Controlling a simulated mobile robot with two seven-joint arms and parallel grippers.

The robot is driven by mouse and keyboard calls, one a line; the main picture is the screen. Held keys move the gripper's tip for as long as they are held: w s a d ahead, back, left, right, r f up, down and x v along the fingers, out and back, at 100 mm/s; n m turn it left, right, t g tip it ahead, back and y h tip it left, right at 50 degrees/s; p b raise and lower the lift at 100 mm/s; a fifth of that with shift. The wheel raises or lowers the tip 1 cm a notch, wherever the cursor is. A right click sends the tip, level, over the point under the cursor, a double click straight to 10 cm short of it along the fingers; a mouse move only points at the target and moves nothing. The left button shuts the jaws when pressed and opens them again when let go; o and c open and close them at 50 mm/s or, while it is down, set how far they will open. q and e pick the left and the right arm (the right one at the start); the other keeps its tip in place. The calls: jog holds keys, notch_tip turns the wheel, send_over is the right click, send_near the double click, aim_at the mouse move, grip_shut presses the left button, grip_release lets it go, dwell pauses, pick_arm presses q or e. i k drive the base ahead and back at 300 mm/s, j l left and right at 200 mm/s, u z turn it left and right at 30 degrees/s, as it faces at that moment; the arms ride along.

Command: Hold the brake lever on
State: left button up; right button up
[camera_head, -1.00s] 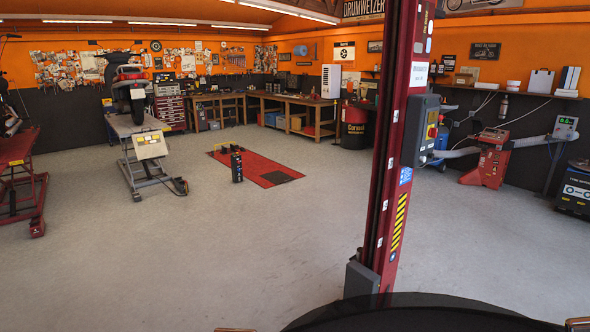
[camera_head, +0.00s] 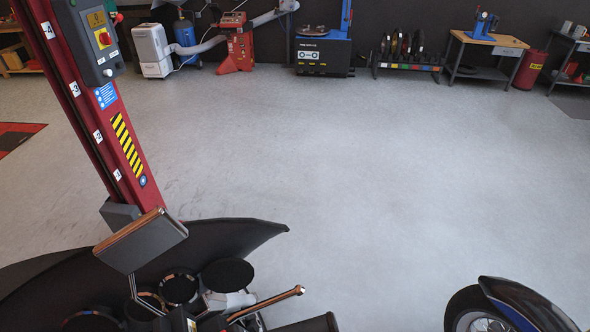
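A copper-coloured lever with a ball end (camera_head: 270,303) shows at the bottom of the head view, on the handlebar of a motorcycle close in front of me. It looks like the brake lever. A black handlebar grip (camera_head: 310,324) is cut off by the bottom edge just below it. A rectangular mirror (camera_head: 148,245) stands on a thin stalk to the left of the lever. Round gauges (camera_head: 180,288) sit below the mirror, in front of the dark fairing (camera_head: 225,237). Neither of my grippers is in view, and nothing is seen touching the lever.
A red lift column (camera_head: 85,115) with a control box (camera_head: 97,42) rises at the left, beyond the fairing. A dark blue fender and wheel (camera_head: 515,305) show at the bottom right. Machines and a workbench (camera_head: 485,45) line the back wall. The grey floor between is clear.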

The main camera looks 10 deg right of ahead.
aim_at(299, 289)
jog(key=i+l+u, duration=0.15)
jog(key=l+u, duration=0.3)
jog(key=l, duration=0.2)
jog(key=l+u, duration=0.45)
jog(key=l, duration=0.2)
jog(key=l+u, duration=0.5)
jog(key=l, duration=0.2)
